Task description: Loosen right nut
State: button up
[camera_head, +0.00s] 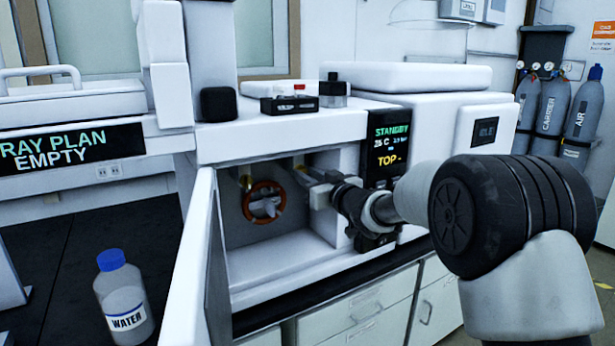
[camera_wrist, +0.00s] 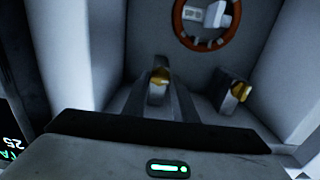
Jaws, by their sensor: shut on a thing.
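The right nut (camera_wrist: 158,84) is brass-coloured and sits inside the open white instrument compartment. In the wrist view my gripper (camera_wrist: 161,77) has one finger on each side of it and is shut on it. In the head view my gripper (camera_head: 308,176) reaches into the compartment from the right, and its fingers hide most of this nut. A second brass-coloured nut (camera_wrist: 240,91) on a grey block is apart from my fingers in the wrist view. It shows small at the left of the compartment in the head view (camera_head: 245,182).
An orange-red ring (camera_head: 249,214) stands at the compartment's back wall. The open white door (camera_head: 196,260) borders the left side. A display (camera_head: 386,148) reading STANDBY and TOP is close beside my wrist on the right. A water bottle (camera_head: 124,300) stands at lower left.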

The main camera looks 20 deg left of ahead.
jog(key=n+b, duration=0.3)
jog(key=n, duration=1.4)
jog(key=shift+n, duration=0.3)
dwell(0.6)
jog(key=o, duration=1)
jog(key=shift+o, duration=0.2)
jog(key=p+v, duration=0.1)
jog(key=v, duration=1.6)
jog(key=shift+d, duration=0.25)
